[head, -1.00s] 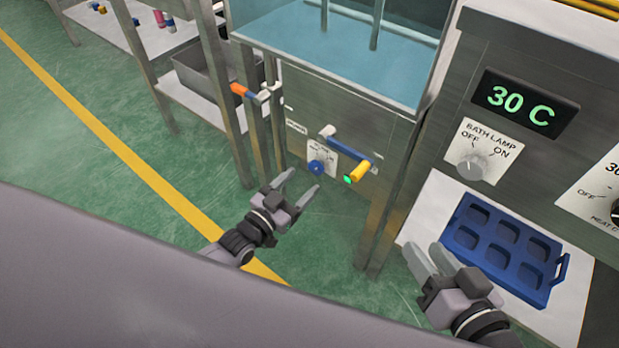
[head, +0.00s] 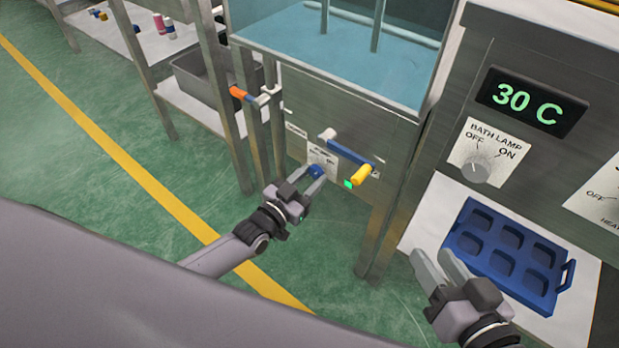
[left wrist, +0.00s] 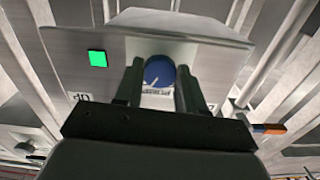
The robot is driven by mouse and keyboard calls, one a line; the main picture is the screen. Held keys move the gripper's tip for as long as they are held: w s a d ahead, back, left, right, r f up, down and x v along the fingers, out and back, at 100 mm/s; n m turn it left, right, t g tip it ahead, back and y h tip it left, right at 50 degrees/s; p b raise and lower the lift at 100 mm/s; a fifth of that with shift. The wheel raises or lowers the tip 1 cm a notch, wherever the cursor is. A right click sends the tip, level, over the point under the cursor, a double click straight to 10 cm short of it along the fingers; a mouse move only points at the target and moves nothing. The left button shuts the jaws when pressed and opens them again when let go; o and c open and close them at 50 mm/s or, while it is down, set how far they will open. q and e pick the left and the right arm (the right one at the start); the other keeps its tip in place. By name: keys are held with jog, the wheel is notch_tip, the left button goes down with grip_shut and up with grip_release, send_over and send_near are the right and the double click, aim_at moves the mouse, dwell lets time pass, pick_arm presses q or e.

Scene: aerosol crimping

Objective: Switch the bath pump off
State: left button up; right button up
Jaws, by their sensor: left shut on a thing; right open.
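The pump knob (head: 315,171) is a small blue round dial on a white label plate on the front of the bath. It also shows in the left wrist view as a blue disc (left wrist: 158,72) with a white pointer line. My left gripper (head: 314,177) is at the knob, with one finger on either side, shut on it. A green indicator light (head: 348,184) is lit beside the plate and shows in the left wrist view (left wrist: 97,58). The plate's lettering is partly hidden by the fingers. My right gripper (head: 440,268) is open and empty near the blue tray.
A blue lever with a yellow grip (head: 362,174) sticks out just right of the knob. An orange-tipped handle (head: 239,93) is to the left. A blue tray (head: 566,278) lies on a white surface below the bath lamp dial (head: 476,172).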

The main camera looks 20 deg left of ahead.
pick_arm(q)
jog(key=shift+n, duration=0.3)
jog(key=n, duration=0.5)
jog(key=shift+n, duration=0.4)
jog(key=n+b, duration=0.1)
jog(key=n, duration=0.2)
jog(key=shift+s+d+n, duration=0.1)
jog(key=shift+n, duration=1.1)
pick_arm(e)
jog(key=shift+s+d+f, duration=0.1)
jog(key=shift+d+f, duration=0.05)
jog(key=shift+d, duration=0.25)
pick_arm(q)
jog(key=o, duration=1.1)
jog(key=shift+c, duration=0.2)
